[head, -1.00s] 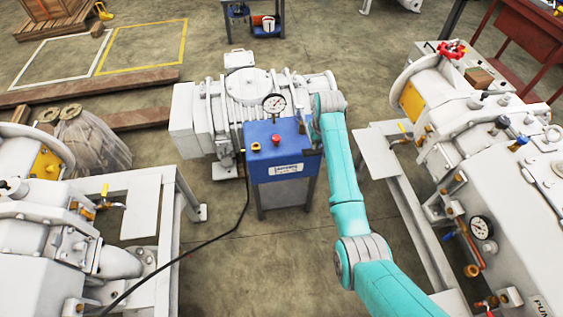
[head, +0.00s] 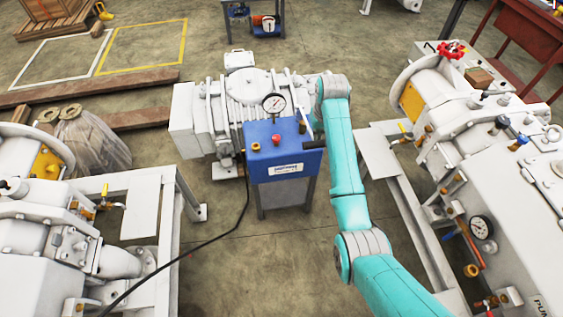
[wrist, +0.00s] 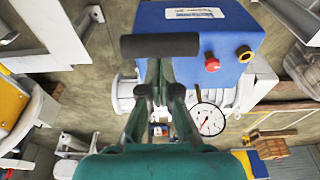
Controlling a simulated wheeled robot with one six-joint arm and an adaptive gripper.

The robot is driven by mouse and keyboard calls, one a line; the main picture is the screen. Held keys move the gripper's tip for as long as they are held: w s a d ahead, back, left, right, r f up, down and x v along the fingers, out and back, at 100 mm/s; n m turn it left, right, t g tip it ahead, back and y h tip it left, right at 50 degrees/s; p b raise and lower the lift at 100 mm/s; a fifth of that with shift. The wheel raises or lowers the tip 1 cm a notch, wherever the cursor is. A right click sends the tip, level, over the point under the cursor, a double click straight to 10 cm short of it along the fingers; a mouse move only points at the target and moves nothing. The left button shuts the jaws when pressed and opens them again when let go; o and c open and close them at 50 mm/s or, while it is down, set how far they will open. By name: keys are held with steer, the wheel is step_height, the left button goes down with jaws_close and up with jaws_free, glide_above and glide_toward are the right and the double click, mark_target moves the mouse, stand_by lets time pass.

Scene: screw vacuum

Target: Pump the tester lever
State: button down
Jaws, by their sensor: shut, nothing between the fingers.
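The blue tester (head: 272,157) stands on a grey stand in the middle of the head view. Its black lever handle (head: 313,144) sticks out at the right side of the box. In the wrist view the handle (wrist: 160,45) lies crosswise just beyond the fingertips, in front of the blue box (wrist: 225,30). My gripper (wrist: 160,85) is shut and empty, close to the handle; contact cannot be told. In the head view the gripper is mostly hidden by my arm. A round dial gauge (head: 274,103), a red button (head: 276,139) and a brass cap (head: 256,146) sit on the tester.
A white pump (head: 240,90) stands right behind the tester. Large white machines flank it on the left (head: 40,240) and right (head: 490,180). A black cable (head: 215,238) runs from the tester across the floor. Bare floor lies in front of the tester.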

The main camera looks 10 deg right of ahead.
stand_by(0.6)
step_height(320, 180, down, 10)
steer(key=shift+f, duration=0.2)
stand_by(1.5)
stand_by(0.3)
steer(key=shift+f, duration=0.9)
steer(key=shift+r, duration=6.1)
steer(key=shift+r, duration=0.1)
steer(key=shift+r, duration=2.45)
